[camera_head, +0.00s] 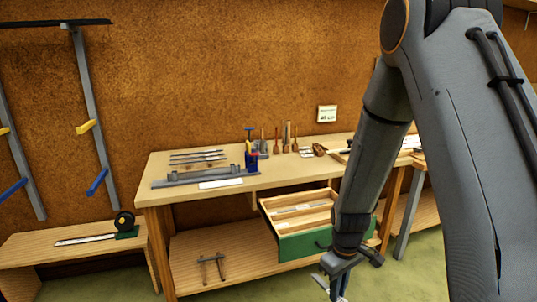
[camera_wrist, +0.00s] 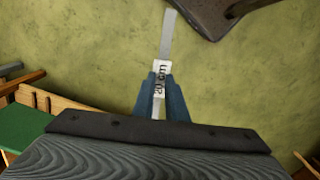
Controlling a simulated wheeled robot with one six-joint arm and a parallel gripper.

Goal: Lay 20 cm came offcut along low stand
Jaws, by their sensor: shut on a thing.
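The came offcut (camera_wrist: 167,38) is a thin grey strip with a white "20 cm" label, seen in the wrist view. My gripper (camera_wrist: 161,80) has its blue fingers shut on the labelled part, and the strip sticks out beyond the fingertips over green floor. In the head view my gripper (camera_head: 335,284) hangs low at the bottom edge, in front of the open drawer, with little of the strip visible. A low wooden stand (camera_head: 28,262) is at the far left, well away from my gripper. A small two-legged rack (camera_head: 212,268) is on the bench's lower shelf; I cannot tell which is meant.
The workbench (camera_head: 155,192) holds tools and grey strips. Its green-fronted drawer (camera_head: 300,246) is pulled out beside my arm. A ruler (camera_head: 85,240) and a black round tool (camera_head: 124,221) lie on the left stand. A dark plate (camera_wrist: 215,15) is at the wrist view's top right.

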